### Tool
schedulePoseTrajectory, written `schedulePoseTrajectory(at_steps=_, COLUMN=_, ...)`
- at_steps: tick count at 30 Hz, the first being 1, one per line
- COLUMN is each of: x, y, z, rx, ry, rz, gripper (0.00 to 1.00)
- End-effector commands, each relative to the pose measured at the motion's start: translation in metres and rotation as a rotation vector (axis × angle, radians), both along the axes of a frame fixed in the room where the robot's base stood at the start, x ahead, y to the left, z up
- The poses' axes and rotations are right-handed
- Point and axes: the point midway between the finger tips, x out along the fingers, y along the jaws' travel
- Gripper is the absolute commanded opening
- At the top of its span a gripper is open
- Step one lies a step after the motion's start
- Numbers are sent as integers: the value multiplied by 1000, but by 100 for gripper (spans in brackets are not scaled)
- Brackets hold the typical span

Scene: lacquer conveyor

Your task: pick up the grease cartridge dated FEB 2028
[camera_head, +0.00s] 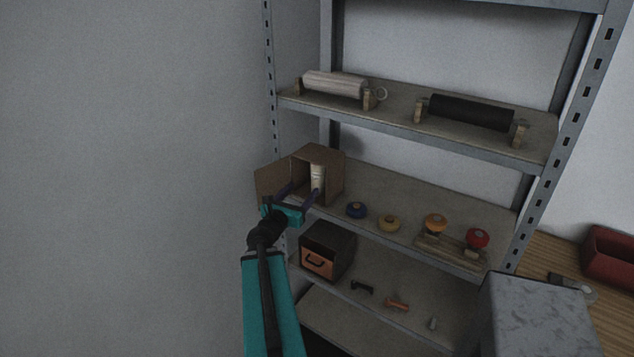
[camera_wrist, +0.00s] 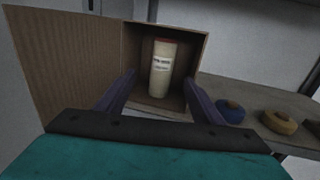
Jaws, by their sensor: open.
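A pale cylindrical cartridge (camera_wrist: 161,70) with an orange-red top stands upright inside an open cardboard box (camera_wrist: 126,50). Its white label bears dark print too blurred to read. In the head view the cartridge (camera_head: 317,178) shows inside the box (camera_head: 333,180) on the middle shelf. My gripper (camera_wrist: 158,82) is open, its two purple fingers at the box's open front, one to each side of the cartridge in the wrist view. The fingers do not visibly touch it. In the head view my gripper (camera_head: 299,194) reaches toward the box from the front left.
The box's open flap (camera_wrist: 65,60) stands out to the left. Blue (camera_head: 356,210), yellow (camera_head: 389,223), orange and red round items sit right of the box. Two rollers (camera_head: 470,111) rest on the shelf above. A dark box with an orange front (camera_head: 320,263) is below.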

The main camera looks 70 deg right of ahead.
Motion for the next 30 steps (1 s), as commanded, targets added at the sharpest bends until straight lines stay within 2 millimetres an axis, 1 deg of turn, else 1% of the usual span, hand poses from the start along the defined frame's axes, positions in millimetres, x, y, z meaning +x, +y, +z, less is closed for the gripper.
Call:
schedulePoseTrajectory(at_steps=2, x=0, y=-3, z=-4, rx=0, ry=0, rz=-1, gripper=62)
schedulePoseTrajectory(at_steps=22, x=-3, y=-19, z=-2, rx=-3, ry=-1, rz=1, gripper=62)
schedulePoseTrajectory(at_steps=24, x=-2, y=-29, z=2, rx=-1, ry=0, rz=0, gripper=62)
schedulePoseTrajectory(at_steps=30, x=-4, y=-49, z=2, rx=-2, ry=0, rz=0, gripper=62)
